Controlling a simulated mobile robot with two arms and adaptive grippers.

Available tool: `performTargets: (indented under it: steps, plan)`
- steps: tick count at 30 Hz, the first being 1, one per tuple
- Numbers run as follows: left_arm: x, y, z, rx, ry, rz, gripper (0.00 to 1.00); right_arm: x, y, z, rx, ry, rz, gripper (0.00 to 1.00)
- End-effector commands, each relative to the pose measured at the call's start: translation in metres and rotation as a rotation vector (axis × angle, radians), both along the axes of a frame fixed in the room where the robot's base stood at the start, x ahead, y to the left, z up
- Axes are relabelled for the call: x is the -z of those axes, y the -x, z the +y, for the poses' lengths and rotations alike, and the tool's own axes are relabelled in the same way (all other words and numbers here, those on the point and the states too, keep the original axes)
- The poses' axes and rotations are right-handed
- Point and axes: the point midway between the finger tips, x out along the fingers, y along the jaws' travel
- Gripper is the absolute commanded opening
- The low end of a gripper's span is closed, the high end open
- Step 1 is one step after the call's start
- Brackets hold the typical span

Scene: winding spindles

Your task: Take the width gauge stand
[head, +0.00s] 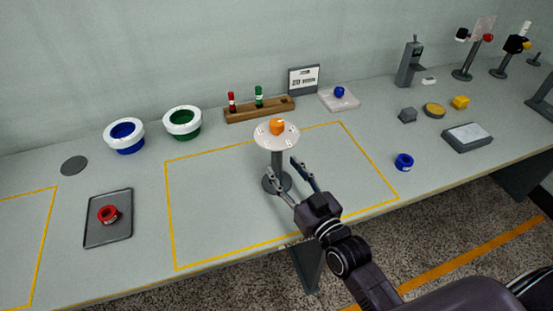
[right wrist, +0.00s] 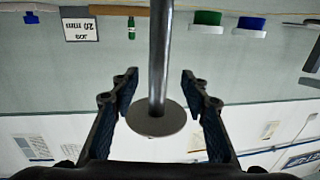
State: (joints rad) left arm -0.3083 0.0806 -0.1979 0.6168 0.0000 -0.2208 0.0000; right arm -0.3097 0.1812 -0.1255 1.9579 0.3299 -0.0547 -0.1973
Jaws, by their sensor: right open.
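The stand I take as the width gauge stand has a round pale plate (head: 284,137) with marks near its rim, on a grey post (head: 277,160) and a dark disc base (head: 270,185). It stands upright inside the yellow outline, with an orange piece (head: 277,127) on the plate. My right gripper (head: 281,165) is open and low at the post. In the right wrist view, which is upside down, the post (right wrist: 158,55) runs between the open fingers (right wrist: 160,88), apart from both, and the plate's underside (right wrist: 157,119) shows. My left gripper is not in view.
Behind stand a wooden rack (head: 258,112) with red and green pieces, a display sign (head: 303,79) and a white pad (head: 347,102). Blue (head: 110,137) and green (head: 168,123) bowls are back left. A tray (head: 95,233) holds a red ring. A blue ring (head: 404,162) lies right.

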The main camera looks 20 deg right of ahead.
Motion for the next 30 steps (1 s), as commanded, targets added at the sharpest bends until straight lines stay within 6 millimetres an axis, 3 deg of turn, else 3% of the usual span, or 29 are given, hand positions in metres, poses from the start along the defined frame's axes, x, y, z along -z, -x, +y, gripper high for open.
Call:
performTargets:
  steps: [4, 10, 15, 20, 30]
  plan:
    - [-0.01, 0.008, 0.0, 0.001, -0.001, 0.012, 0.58, -0.009, -0.019, 0.002, 0.0, 0.0, -0.001, 0.42]
    - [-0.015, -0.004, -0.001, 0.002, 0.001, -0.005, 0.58, -0.009, -0.043, 0.006, -0.001, 0.0, -0.001, 0.42]
    - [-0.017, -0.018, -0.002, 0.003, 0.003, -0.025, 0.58, -0.008, -0.049, 0.007, -0.001, 0.0, 0.0, 0.42]
    - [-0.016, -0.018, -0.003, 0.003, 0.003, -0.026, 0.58, -0.008, -0.049, 0.007, -0.001, 0.0, 0.0, 0.42]
    - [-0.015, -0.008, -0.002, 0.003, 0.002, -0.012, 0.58, -0.008, -0.048, 0.007, 0.0, 0.0, 0.0, 0.04]
